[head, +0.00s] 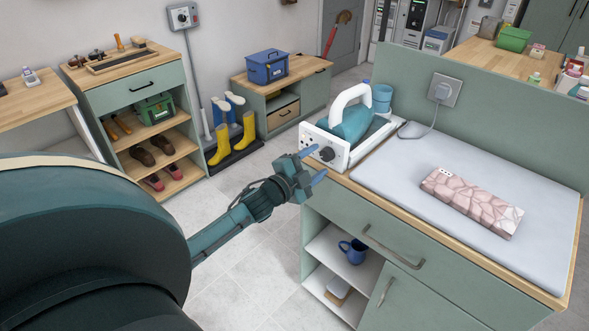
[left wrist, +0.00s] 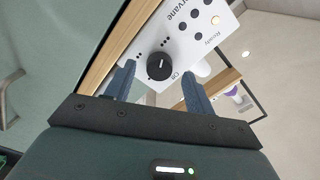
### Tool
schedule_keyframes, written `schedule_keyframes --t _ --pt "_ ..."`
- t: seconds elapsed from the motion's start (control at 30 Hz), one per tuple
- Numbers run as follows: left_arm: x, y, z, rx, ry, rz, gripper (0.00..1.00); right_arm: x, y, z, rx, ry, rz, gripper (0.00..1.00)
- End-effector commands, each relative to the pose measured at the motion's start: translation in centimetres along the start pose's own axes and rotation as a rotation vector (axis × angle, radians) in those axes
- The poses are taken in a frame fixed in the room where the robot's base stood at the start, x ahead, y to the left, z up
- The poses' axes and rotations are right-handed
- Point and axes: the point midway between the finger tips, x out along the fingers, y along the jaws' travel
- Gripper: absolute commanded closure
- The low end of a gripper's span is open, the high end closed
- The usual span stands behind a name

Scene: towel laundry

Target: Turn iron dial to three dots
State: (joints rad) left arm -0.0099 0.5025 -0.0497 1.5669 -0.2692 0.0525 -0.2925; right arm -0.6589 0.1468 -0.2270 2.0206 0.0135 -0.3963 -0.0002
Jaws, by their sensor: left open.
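The iron (head: 352,122), teal with a white handle, rests in its white station at the left end of the ironing counter. A black round dial (head: 326,154) sits on the station's white front panel (head: 312,147). In the left wrist view the dial (left wrist: 159,66) has a short pale pointer mark, whose exact setting I cannot tell. Small dot marks and an "Off" label surround it. My left gripper (head: 313,165) is open in front of the panel. Its fingers stand on either side of the dial, apparently not gripping it. My right gripper is not in view.
A pink marbled folded towel (head: 472,203) lies on the grey ironing pad (head: 398,172). A power cord runs to the wall socket (head: 443,89). A mug (head: 353,251) sits on the shelf below.

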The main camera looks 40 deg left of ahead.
Motion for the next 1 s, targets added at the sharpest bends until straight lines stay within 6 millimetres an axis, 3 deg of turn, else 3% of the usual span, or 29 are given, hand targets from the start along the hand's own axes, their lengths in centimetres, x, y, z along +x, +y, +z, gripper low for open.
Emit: schedule_keyframes --t 0.3,0.5,0.7,1.0 --pt "-6.8 0.2 0.1 0.0 -0.002 0.004 0.46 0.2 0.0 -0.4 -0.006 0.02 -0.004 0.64" --pt "-9.8 0.2 0.1 -0.001 -0.001 0.002 0.46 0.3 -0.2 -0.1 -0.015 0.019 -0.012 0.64" --pt "-11.1 0.1 0.0 0.0 0.0 0.001 0.46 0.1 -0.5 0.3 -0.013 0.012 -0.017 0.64" --pt "-11.2 0.0 0.0 0.0 0.0 0.0 0.46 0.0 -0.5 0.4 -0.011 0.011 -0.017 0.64"
